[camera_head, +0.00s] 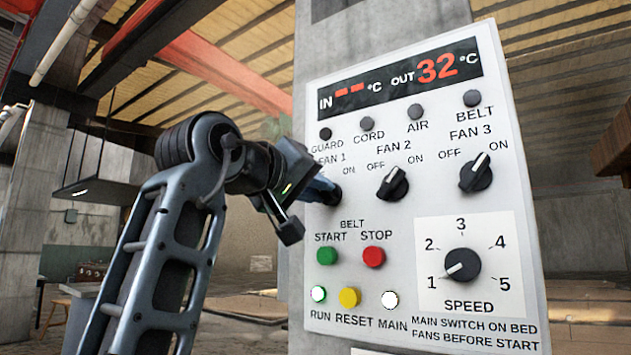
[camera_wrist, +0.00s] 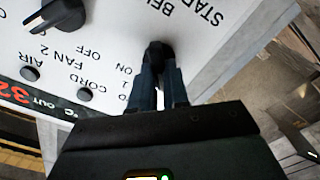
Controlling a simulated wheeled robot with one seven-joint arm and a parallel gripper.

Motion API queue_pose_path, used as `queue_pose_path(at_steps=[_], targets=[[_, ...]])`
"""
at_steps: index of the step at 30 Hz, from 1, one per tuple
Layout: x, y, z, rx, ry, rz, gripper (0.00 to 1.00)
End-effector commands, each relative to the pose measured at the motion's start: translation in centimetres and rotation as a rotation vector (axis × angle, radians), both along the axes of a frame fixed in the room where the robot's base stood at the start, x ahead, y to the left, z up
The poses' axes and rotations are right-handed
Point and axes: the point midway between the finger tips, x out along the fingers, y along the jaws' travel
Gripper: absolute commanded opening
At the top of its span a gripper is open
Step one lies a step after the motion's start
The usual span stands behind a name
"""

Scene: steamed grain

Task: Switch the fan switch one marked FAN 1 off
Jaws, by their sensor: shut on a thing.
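The grey control panel (camera_head: 400,220) stands in front of me. My gripper (camera_head: 330,190) reaches its left side, below the FAN 1 label, and covers most of the FAN 1 switch there. In the wrist view, the fingers of my gripper (camera_wrist: 161,80) are closed on the black FAN 1 switch (camera_wrist: 159,50). The ON label shows beside it. The switch's pointer mark is hidden, so I cannot tell its setting.
The FAN 2 switch (camera_head: 393,183) and FAN 3 switch (camera_head: 476,172) are to the right, their white marks tilted up-right toward ON. Below are the green START button (camera_head: 327,256), red STOP button (camera_head: 374,256) and SPEED knob (camera_head: 463,265). RUN and MAIN lamps look bright white.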

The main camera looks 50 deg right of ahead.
Motion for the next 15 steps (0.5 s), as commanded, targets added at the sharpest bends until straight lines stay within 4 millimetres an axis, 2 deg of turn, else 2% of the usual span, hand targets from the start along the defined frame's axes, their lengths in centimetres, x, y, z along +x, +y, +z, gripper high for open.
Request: queue_pose_path(at_steps=[4, 5, 6, 12, 15], targets=[[0.08, 0.05, -0.01, -0.002, 0.002, 0.001, 0.0], [0.08, 0.05, -0.01, -0.002, 0.002, 0.002, 0.18], [0.08, 0.05, -0.01, -0.002, 0.002, 0.001, 0.22], [0.06, 0.03, -0.01, -0.002, 0.0, 0.001, 0.4], [0.04, 0.03, -0.01, -0.001, 0.0, 0.001, 0.4]])
